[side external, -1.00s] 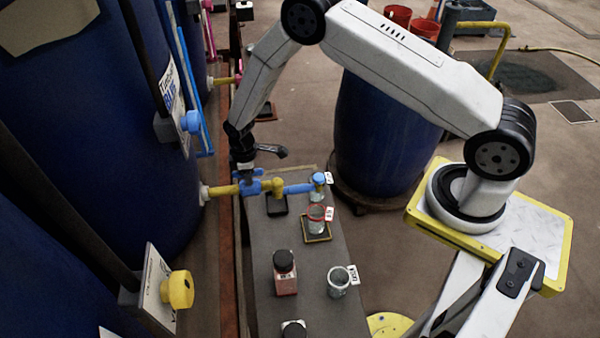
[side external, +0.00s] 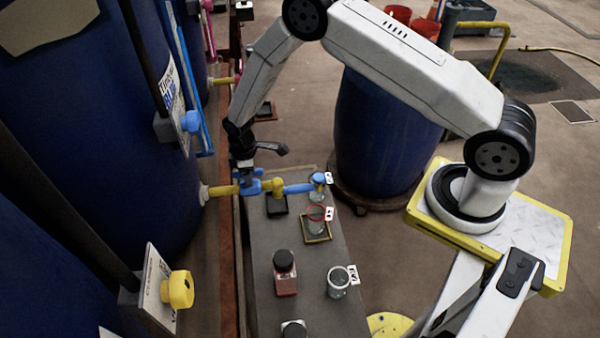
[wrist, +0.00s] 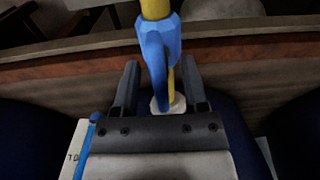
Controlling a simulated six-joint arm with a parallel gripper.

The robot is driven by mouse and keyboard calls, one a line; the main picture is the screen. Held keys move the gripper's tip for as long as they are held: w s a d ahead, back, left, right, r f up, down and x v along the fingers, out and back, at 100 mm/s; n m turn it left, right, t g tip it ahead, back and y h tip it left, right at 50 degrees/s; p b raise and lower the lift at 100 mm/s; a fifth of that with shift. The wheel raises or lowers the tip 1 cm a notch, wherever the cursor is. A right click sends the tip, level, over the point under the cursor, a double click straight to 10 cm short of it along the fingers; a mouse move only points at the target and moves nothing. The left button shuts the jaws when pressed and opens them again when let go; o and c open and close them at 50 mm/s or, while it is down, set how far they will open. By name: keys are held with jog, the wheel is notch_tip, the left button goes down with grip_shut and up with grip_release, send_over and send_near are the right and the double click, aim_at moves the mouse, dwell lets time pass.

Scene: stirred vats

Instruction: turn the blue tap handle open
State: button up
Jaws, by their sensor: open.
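The blue tap handle (side external: 251,188) sits on a yellow pipe (side external: 222,191) that comes out of the dark blue vat. My gripper (side external: 243,168) is down at the handle from above and hides part of it. In the wrist view the blue handle (wrist: 157,50) runs roughly along the yellow pipe (wrist: 155,8). My open gripper (wrist: 158,78) has one finger on each side of the handle, with a visible gap on both sides. Whether a fingertip touches it lower down I cannot tell.
A blue spout (side external: 298,188) reaches right over a bench (side external: 262,285). A jar (side external: 317,222) stands under its end on a yellow-edged pad. A red bottle (side external: 285,275) and another jar (side external: 338,282) stand nearer. A yellow knob (side external: 178,289) sticks out at lower left.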

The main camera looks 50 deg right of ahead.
notch_tip(320, 180, up, 7)
jog(key=shift+f, duration=0.2)
jog(key=shift+r, duration=0.15)
dwell(0.5)
jog(key=shift+s+d+r, duration=0.1)
jog(key=shift+s+r, duration=0.15)
jog(key=shift+r, duration=0.3)
jog(key=s+d+r+m+t, duration=0.1)
jog(key=s+d+r+m, duration=0.1)
jog(key=s+r+m, duration=0.2)
jog(key=s+d+r+m+t, duration=0.1)
jog(key=s+r+m, duration=0.4)
jog(key=s+r, duration=0.5)
jog(key=s+d, duration=0.1)
jog(key=s, duration=0.4)
jog(key=shift+s+r+t, duration=0.3)
jog(key=shift+s+r, duration=0.05)
jog(key=shift+s, duration=0.05)
